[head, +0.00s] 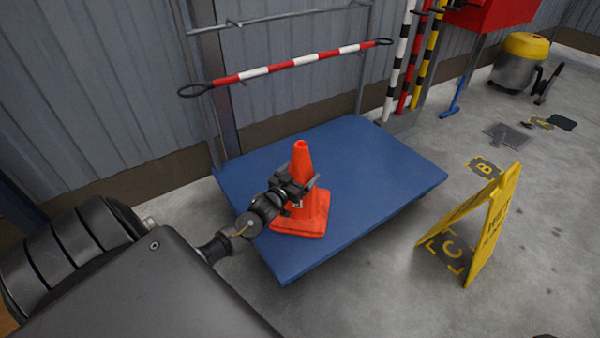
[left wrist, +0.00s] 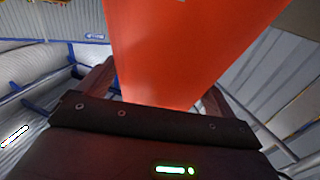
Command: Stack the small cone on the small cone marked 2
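An orange-red small cone (head: 301,157) stands upright on the blue platform (head: 385,165) in the head view. My left gripper (head: 300,187) reaches it from the left at mid-height, with a finger on each side and shut on it. The square base (head: 305,222) below looks layered, as if one cone sits over another, but I cannot clearly tell. No number 2 is readable. In the left wrist view the cone's orange side (left wrist: 185,45) fills the space between the two dark fingers. My right gripper is not in view.
A red-and-white bar (head: 295,63) hangs behind the platform. A yellow folding sign (head: 490,225) stands on the floor to the right. Striped poles (head: 412,60) and a yellow-topped vacuum (head: 517,62) are farther back. The platform's right part is clear.

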